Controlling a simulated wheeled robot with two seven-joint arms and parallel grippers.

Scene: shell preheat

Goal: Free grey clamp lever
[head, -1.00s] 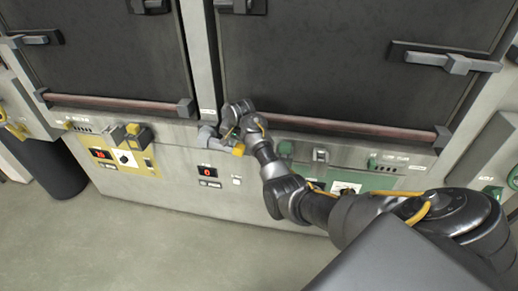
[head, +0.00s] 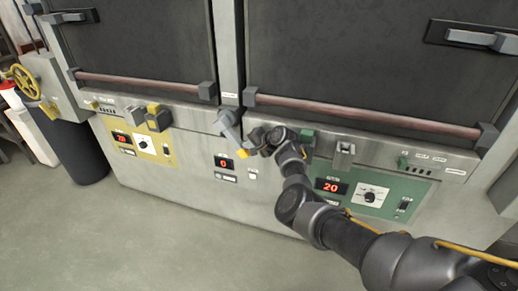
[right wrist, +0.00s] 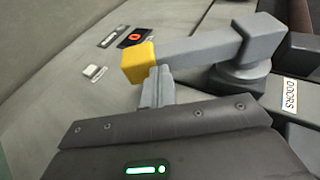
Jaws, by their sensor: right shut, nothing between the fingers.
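The grey clamp lever (head: 230,128) sits on the panel ledge below the post between the two oven doors. In the right wrist view the lever arm (right wrist: 200,46) runs from a round dark grey pivot on the right to a yellow end block on the left. My right gripper (right wrist: 157,76) is shut and empty. Its fingertips are close beside the yellow end; I cannot tell if they touch it. In the head view the right gripper (head: 252,143) is just right of the lever, partly hidden by its own wrist. My left gripper is out of view.
A yellow control panel (head: 150,149) with a yellow-and-grey latch (head: 157,117) is on the left. A green panel (head: 410,196) reading 20 is on the right. Red-brown door bars (head: 375,122) run above the ledge. A label reading DOORS (right wrist: 289,92) is by the pivot.

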